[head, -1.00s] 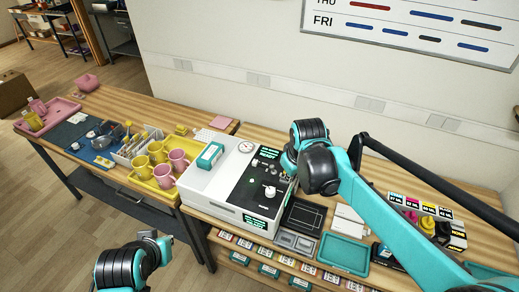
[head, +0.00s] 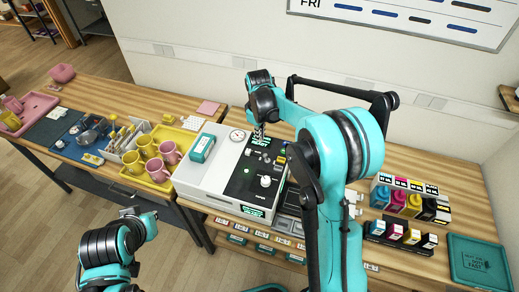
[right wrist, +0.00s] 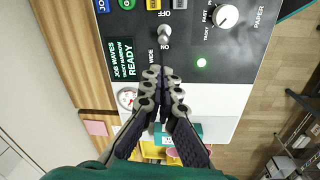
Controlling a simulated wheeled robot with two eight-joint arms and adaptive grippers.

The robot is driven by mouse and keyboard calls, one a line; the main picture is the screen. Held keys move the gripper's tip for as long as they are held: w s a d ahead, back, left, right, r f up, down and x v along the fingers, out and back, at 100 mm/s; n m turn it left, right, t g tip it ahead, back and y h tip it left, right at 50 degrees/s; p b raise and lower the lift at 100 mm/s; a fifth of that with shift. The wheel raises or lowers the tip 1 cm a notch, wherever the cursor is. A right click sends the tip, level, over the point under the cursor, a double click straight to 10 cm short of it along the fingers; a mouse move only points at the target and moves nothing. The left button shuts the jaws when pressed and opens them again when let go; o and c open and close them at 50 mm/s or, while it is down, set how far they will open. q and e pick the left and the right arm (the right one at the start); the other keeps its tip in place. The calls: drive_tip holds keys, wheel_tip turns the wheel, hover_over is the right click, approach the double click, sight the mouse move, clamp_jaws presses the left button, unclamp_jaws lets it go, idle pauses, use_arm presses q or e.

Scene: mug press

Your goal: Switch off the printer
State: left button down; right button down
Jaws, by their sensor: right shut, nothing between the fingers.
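The printer (head: 205,178) is a white machine with a black control panel (head: 240,185). The right wrist view shows this panel (right wrist: 262,45) close up. A metal toggle switch (right wrist: 163,35) stands between the labels OFF and ON; which way it is thrown is hard to tell. A small green light (right wrist: 201,62) glows beside it. My right gripper (head: 259,134) is shut and empty above the panel's far end. In the right wrist view its fingertips (right wrist: 160,72) are near the switch, apparently apart from it. My left gripper (head: 130,212) is low at the front left, its jaws unclear.
A teal-and-white box (head: 202,148) and a round gauge (head: 237,135) sit on the printer's white top. Mugs stand in a yellow tray (head: 142,184) to the left. Ink bottles (head: 398,200) and a teal tray (head: 478,262) are at right. My right arm covers the table right of the printer.

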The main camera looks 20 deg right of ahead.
sight(266, 157)
drive_tip(key=shift+f, duration=0.1)
drive_tip(key=f, duration=0.3)
drive_tip(key=f+b, duration=0.1)
drive_tip(key=f, duration=0.5)
drive_tip(key=shift+w+d+f, duration=0.2)
drive_tip(key=shift+w+f, duration=0.2)
drive_tip(key=shift+s+d+r+t+y+b, duration=0.2)
drive_tip(key=shift+d+t+y+b, duration=0.1)
drive_tip(key=shift+y+b, duration=0.25)
drive_tip(key=t+y+b, duration=0.1)
drive_tip(key=s+d+y+b, duration=0.1)
drive_tip(key=shift+d+r+t+y, duration=0.15)
drive_tip(key=shift+t+y, duration=0.2)
drive_tip(key=shift+t, duration=0.05)
drive_tip(key=shift+w+r, duration=0.1)
drive_tip(key=shift+r, duration=0.1)
drive_tip(key=shift+r+p, duration=0.6)
drive_tip(key=shift+r, duration=0.15)
